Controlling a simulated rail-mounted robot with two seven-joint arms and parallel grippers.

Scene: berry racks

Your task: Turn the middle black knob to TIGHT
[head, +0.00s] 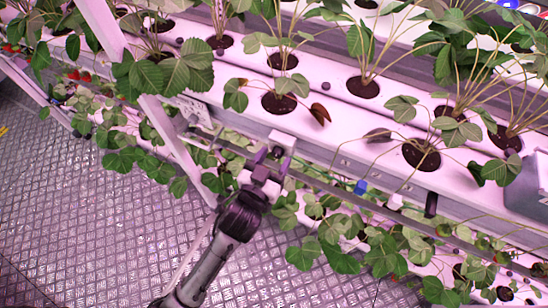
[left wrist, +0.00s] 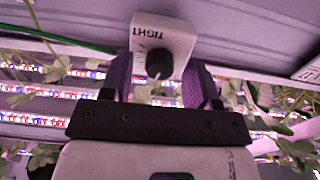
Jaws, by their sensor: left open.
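In the left wrist view a round black knob (left wrist: 159,63) sits on a white box (left wrist: 172,32) marked TIGHT. A fainter mark beside the knob is too small to read. Which way the knob is turned I cannot tell. My left gripper (left wrist: 160,85) is open, with one purple finger on each side of the knob; whether either finger touches it I cannot tell. In the head view the left gripper (head: 270,165) is at the front edge of the rack, by a pale block. The knob itself is not clear there. My right gripper is not in view.
The white growing rack (head: 330,150) carries strawberry plants in round holes. Leaves hang below its front edge on both sides of my gripper. A blue piece (head: 360,187) and a black piece (head: 431,205) sit along the rail to the right. The patterned floor (head: 80,210) is clear at the left.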

